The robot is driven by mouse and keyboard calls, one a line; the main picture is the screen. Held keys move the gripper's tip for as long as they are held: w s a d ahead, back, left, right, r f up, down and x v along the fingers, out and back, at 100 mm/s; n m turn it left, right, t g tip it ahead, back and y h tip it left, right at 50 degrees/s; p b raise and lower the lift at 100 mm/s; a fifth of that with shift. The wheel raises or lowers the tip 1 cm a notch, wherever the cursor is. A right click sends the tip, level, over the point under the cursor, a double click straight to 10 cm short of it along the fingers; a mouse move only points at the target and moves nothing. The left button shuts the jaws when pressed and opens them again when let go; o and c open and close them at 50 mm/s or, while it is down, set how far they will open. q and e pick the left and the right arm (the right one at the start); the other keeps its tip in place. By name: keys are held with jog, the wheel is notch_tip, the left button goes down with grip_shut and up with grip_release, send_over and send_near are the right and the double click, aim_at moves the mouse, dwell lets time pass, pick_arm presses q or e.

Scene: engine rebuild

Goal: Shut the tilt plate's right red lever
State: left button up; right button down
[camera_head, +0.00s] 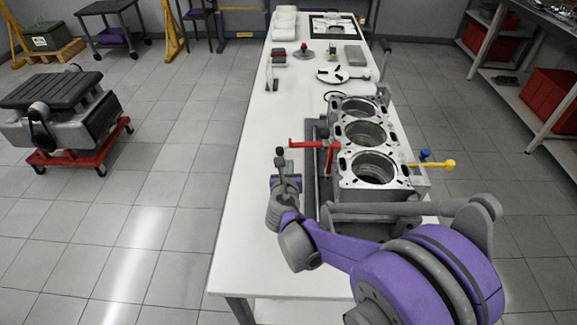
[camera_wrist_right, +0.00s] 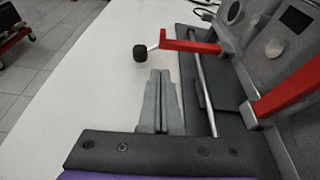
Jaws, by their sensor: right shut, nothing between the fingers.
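The tilt plate (camera_wrist_right: 212,88) is a dark grey plate along the left side of the grey engine block (camera_head: 346,155). Two red levers show on that side. One red lever (camera_head: 308,144) sticks out left over the white table; in the wrist view this lever (camera_wrist_right: 190,46) lies ahead. The other red lever (camera_head: 332,160) sits closer to the block and appears in the wrist view (camera_wrist_right: 290,93) at right. My right gripper (camera_head: 281,168) is shut and empty left of the plate; its fingertips (camera_wrist_right: 161,73) are apart from both levers. My left gripper is out of view.
A black knob (camera_wrist_right: 140,53) shows just beyond my right fingertips. Yellow (camera_head: 449,163) and blue (camera_head: 425,154) knobs stick out right of the block. The white table (camera_head: 245,225) is clear to the left. Several small parts lie farther back.

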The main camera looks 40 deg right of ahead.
jog(key=x, duration=0.7)
jog(key=shift+w+f+b, duration=0.1)
jog(key=shift+b, duration=0.2)
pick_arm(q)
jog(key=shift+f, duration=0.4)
